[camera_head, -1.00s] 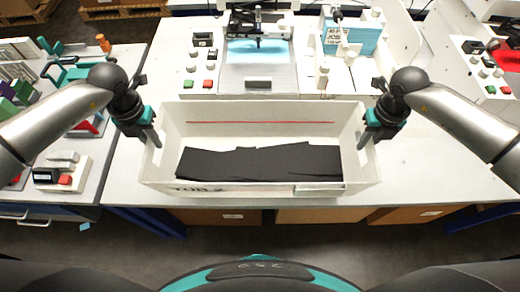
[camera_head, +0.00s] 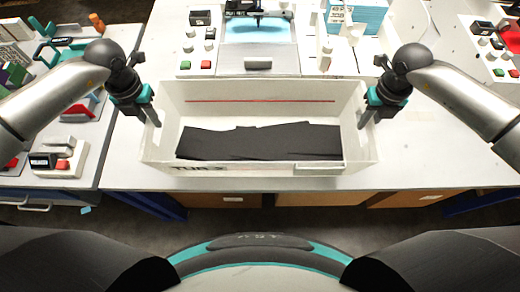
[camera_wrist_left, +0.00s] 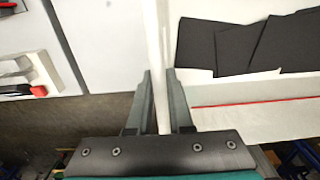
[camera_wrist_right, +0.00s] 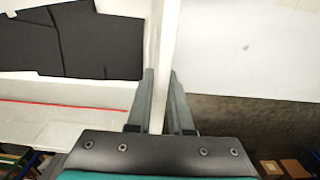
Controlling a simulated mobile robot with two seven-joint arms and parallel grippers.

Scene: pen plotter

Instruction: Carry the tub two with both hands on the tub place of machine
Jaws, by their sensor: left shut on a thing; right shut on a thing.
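The white tub two (camera_head: 260,92) is in the middle of the head view, over the front part of the white table. Its front reads "TUB 2", and dark flat sheets (camera_head: 260,142) lie inside. My left gripper (camera_head: 155,120) is shut on the tub's left wall; the wall (camera_wrist_left: 158,50) runs between its fingers in the left wrist view. My right gripper (camera_head: 366,118) is shut on the right wall, which shows between the fingers in the right wrist view (camera_wrist_right: 164,60). The machine (camera_head: 258,62) with a lit blue bed stands just behind the tub. I cannot tell whether the tub touches the table.
A white box with blue sheets (camera_head: 357,18) stands at the back right. A red-button box (camera_head: 60,160) and tools are on the left table. Another machine (camera_head: 495,45) is at the right. The table right of the tub is clear (camera_head: 430,140).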

